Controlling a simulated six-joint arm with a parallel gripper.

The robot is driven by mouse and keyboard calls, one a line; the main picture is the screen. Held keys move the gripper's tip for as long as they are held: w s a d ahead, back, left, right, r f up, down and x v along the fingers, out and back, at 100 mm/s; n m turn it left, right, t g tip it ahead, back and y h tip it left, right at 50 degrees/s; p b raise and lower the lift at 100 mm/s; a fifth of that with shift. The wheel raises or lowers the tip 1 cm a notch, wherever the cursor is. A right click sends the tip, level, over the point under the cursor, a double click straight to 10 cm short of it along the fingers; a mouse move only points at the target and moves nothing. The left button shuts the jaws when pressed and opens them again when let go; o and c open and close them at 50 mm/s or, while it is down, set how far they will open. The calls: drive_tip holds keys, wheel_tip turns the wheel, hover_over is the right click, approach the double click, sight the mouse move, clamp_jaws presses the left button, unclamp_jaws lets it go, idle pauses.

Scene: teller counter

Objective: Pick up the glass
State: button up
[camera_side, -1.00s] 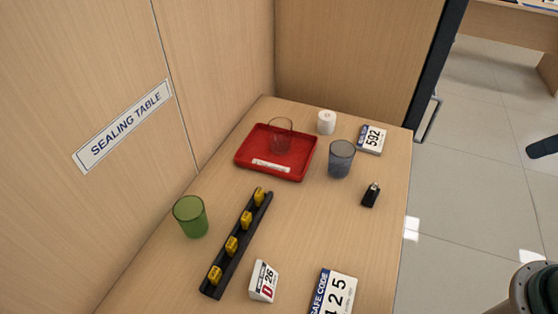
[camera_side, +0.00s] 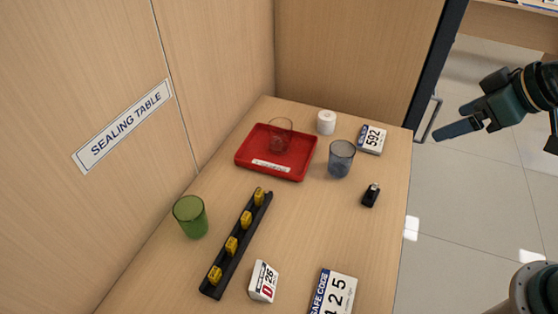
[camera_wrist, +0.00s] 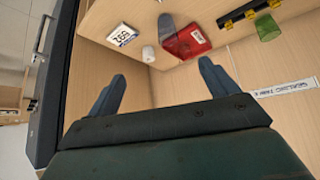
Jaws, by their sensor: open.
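Three glasses stand on the table. A blue-grey glass (camera_side: 341,160) stands right of the red tray; it also shows in the wrist view (camera_wrist: 166,22). A green glass (camera_side: 190,217) stands alone at the left; it also shows in the wrist view (camera_wrist: 267,27). A clear glass (camera_side: 280,134) stands in the red tray (camera_side: 267,171) and looks reddish there. My gripper (camera_side: 449,120) is open and empty, off to the right of the table and apart from every glass. Its two fingers are spread in the wrist view (camera_wrist: 161,84).
A white roll (camera_side: 326,122) and a 592 card (camera_side: 371,139) are near the blue-grey glass. A small black stamp (camera_side: 371,195) lies nearer the front right. A black rack (camera_side: 240,240) with yellow pieces, a D 26 block (camera_side: 263,281) and a 125 card (camera_side: 333,293) are nearer.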

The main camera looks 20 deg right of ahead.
drive_tip(key=w+a+f+t+y, duration=0.1)
drive_tip(key=w+a+f, duration=0.1)
drive_tip(key=w+f, duration=0.3)
drive_tip(key=w+a+f+t+y, duration=0.1)
drive_tip(key=w+a+f, duration=0.1)
drive_tip(key=w+f, duration=0.4)
wheel_tip(320, 180, down, 5)
drive_tip(key=shift+n+t, duration=0.4)
drive_tip(key=shift+w, duration=0.15)
approach(337, 152)
drive_tip(key=shift+w+a+f, duration=0.3)
drive_tip(key=shift+w+a, duration=0.2)
drive_tip(key=shift+a, duration=0.2)
drive_tip(key=shift+w+a+f, duration=0.3)
drive_tip(key=shift+w+a, duration=0.25)
drive_tip(key=shift+a, duration=0.1)
drive_tip(key=shift+w+f, duration=0.1)
drive_tip(key=shift+x, duration=2.45)
